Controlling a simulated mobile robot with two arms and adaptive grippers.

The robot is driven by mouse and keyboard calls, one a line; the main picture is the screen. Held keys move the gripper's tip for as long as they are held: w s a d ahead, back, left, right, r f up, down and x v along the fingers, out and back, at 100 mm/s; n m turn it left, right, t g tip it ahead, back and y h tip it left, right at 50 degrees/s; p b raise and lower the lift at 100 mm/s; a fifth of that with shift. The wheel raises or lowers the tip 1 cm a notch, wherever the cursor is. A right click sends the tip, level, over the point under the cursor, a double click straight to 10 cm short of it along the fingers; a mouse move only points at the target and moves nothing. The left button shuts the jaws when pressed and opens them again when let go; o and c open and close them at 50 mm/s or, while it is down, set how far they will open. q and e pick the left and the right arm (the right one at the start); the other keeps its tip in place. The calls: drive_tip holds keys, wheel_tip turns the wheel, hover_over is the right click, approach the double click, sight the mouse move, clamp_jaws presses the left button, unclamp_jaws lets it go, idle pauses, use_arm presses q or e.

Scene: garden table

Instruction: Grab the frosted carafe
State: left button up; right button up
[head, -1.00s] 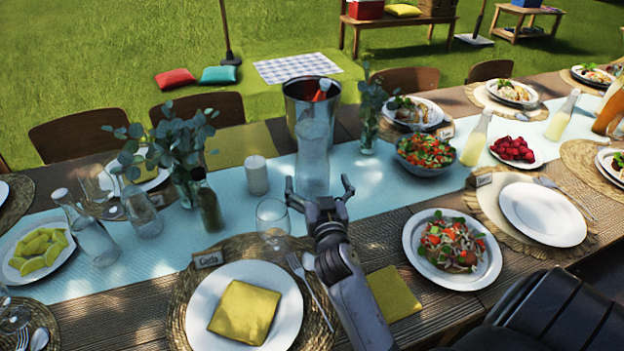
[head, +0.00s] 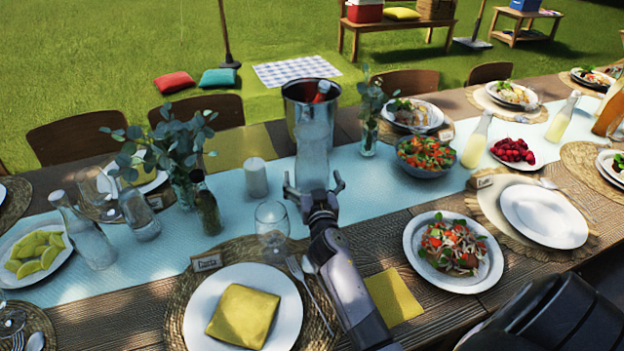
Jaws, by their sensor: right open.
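The frosted carafe (head: 312,150) is a tall, pale, translucent vessel standing upright on the light blue runner, just in front of the metal ice bucket (head: 297,92). My right gripper (head: 313,186) is open at the carafe's lower part, with one finger to each side of it in the picture. I cannot tell whether the fingers touch it. The gripper hides part of the carafe's base. My left gripper is not in view.
A wine glass (head: 272,224) stands close to the left of my right gripper. A small vase (head: 368,138) and a salad bowl (head: 424,156) stand to the right. The runner right of the gripper is fairly clear.

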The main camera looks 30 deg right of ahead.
drive_tip(key=shift+c, duration=0.2)
drive_tip(key=c, duration=2)
drive_tip(key=shift+r, duration=0.1)
